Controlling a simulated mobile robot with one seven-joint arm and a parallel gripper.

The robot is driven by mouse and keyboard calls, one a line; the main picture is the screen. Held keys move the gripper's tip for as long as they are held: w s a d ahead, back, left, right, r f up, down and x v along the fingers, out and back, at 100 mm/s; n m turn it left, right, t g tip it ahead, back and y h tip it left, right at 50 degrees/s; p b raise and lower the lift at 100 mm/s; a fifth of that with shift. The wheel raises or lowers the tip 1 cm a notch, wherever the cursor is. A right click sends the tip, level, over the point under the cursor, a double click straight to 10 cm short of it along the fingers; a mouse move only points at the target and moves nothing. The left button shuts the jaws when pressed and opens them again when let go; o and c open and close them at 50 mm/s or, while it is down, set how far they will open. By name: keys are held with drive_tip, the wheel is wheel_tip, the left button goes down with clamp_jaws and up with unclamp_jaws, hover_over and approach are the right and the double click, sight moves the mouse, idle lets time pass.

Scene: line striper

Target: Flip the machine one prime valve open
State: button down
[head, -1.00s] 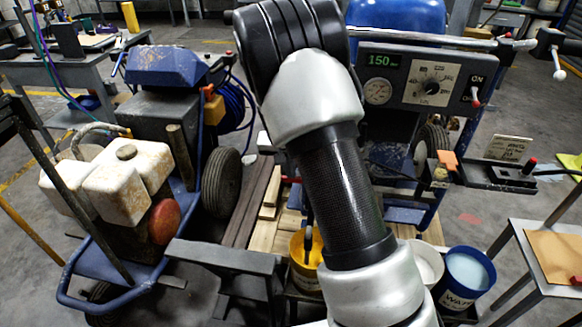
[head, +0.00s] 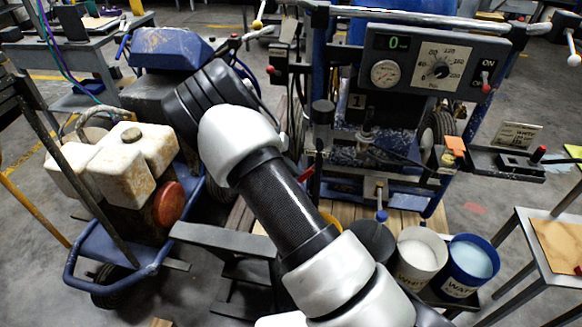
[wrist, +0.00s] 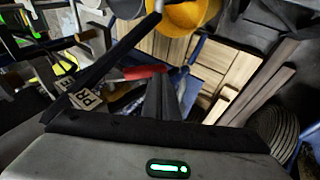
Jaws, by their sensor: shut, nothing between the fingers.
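Machine one is the blue striper with the number 1 plate (head: 358,101) and a control panel (head: 435,70) whose display reads 0. In the wrist view a red valve lever (wrist: 143,72) lies across the picture beside a tag lettered "PR…E" (wrist: 86,98); part of the tag's lettering is hidden. The red lever also shows in the head view (head: 306,175), just right of my arm. My gripper (wrist: 163,80) is shut and empty, with its fingertips close to the lever's right end. I cannot tell whether they touch. My gripper is hidden behind my arm in the head view.
A yellow bucket (wrist: 190,12) and wooden slats (wrist: 190,62) lie beyond the fingers. A white bucket (head: 420,255) and a blue water bucket (head: 469,265) stand at the front right. A second cart with a dirty white tank (head: 130,160) stands at left.

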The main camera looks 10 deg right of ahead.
drive_tip(key=shift+s+d+f+b, duration=0.2)
drive_tip(key=shift+d+f+b, duration=0.1)
drive_tip(key=shift+d+f, duration=0.25)
drive_tip(key=shift+s+d+f+b, duration=0.2)
drive_tip(key=shift+d+f+b, duration=0.15)
drive_tip(key=shift+f, duration=0.45)
drive_tip(key=shift+s+d+f+b, duration=0.2)
drive_tip(key=shift+d+f+b, duration=0.1)
drive_tip(key=shift+d+f, duration=0.25)
drive_tip(key=shift+f, duration=0.1)
drive_tip(key=shift+a, duration=0.15)
